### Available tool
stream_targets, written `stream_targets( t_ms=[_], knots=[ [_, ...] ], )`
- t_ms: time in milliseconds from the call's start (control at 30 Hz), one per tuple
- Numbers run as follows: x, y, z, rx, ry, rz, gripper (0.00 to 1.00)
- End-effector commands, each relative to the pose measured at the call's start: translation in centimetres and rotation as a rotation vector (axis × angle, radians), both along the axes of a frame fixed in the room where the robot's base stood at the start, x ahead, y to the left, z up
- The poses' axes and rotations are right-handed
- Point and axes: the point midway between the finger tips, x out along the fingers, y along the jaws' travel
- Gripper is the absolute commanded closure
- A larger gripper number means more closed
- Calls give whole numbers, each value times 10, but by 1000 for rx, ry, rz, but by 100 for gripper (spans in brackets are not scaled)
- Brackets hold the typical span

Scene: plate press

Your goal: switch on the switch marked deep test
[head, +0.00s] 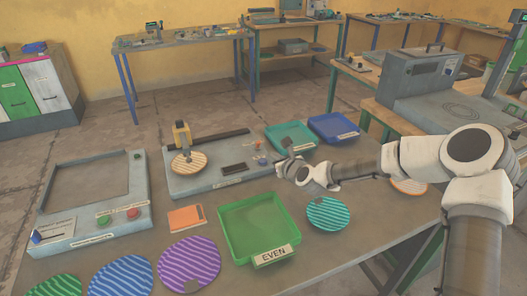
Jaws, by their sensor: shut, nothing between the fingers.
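My gripper (281,169) is shut and empty, at the right end of the grey plate press (208,183). Small orange and blue controls (260,159) sit on the press just left of my fingertips. I cannot tell whether the fingers touch them.
A grey framed panel (141,190) with green and red buttons stands at left. A green tray marked EVEN (226,234), striped discs (189,264) and an orange card (186,218) lie in front. Teal (306,148) and blue trays (351,137) stand behind my gripper.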

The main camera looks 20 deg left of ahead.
Motion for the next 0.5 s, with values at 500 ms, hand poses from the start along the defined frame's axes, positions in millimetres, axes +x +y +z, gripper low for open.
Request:
stream_targets(
  t_ms=[500],
  knots=[
    [5,1,-4,61,23,-36,100]
  ],
)
